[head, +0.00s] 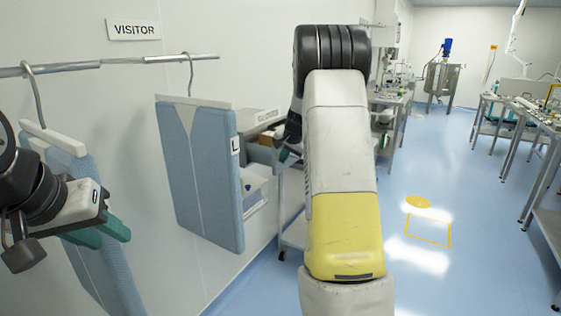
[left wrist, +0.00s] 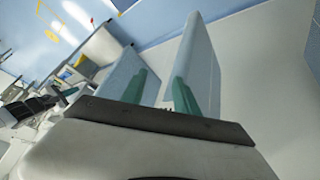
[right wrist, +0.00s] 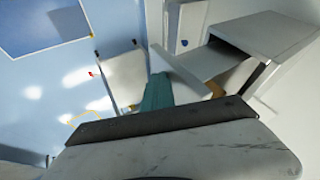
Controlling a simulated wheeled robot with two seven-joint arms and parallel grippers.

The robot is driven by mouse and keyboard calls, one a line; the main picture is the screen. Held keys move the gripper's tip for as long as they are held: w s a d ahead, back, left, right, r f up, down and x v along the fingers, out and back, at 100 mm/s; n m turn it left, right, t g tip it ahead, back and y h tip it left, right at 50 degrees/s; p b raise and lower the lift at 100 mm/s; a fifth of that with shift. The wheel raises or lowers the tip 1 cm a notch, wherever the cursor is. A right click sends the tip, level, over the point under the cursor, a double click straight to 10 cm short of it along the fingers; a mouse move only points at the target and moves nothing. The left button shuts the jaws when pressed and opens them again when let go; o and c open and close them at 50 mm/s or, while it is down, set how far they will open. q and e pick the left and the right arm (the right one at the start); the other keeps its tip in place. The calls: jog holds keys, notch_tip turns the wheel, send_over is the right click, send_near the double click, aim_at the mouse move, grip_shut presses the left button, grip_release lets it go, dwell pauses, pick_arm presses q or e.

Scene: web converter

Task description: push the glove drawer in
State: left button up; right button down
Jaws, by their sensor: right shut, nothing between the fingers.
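The glove drawer (right wrist: 187,74) shows in the right wrist view as a white front panel standing out from a white cabinet (right wrist: 272,36), so it is pulled partly open. My right gripper (right wrist: 157,93) is shut and empty, its green fingers close against the outer side of the front panel; I cannot tell whether they touch. In the head view the right gripper (head: 287,147) is small beside the cabinet (head: 262,118), and a hanging garment and my arm hide much of the drawer. My left gripper (head: 103,234) is open and empty at the far left, among hanging garments.
A blue garment (head: 195,165) hangs from a wall rail (head: 120,61) left of the cabinet. Another garment (head: 92,220) hangs near my left gripper. A white cart (head: 292,228) stands below. Benches (head: 530,125) line the far right, with open blue floor between.

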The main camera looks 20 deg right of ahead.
aim_at(254, 153)
jog(key=w+a, duration=0.2)
jog(key=w, duration=0.1)
jog(key=w+a, duration=0.6)
jog(key=shift+w, duration=0.15)
jog(key=shift+w+a, duration=0.15)
jog(key=shift+w, duration=0.05)
jog(key=shift+a+r, duration=0.1)
jog(key=shift+r, duration=0.05)
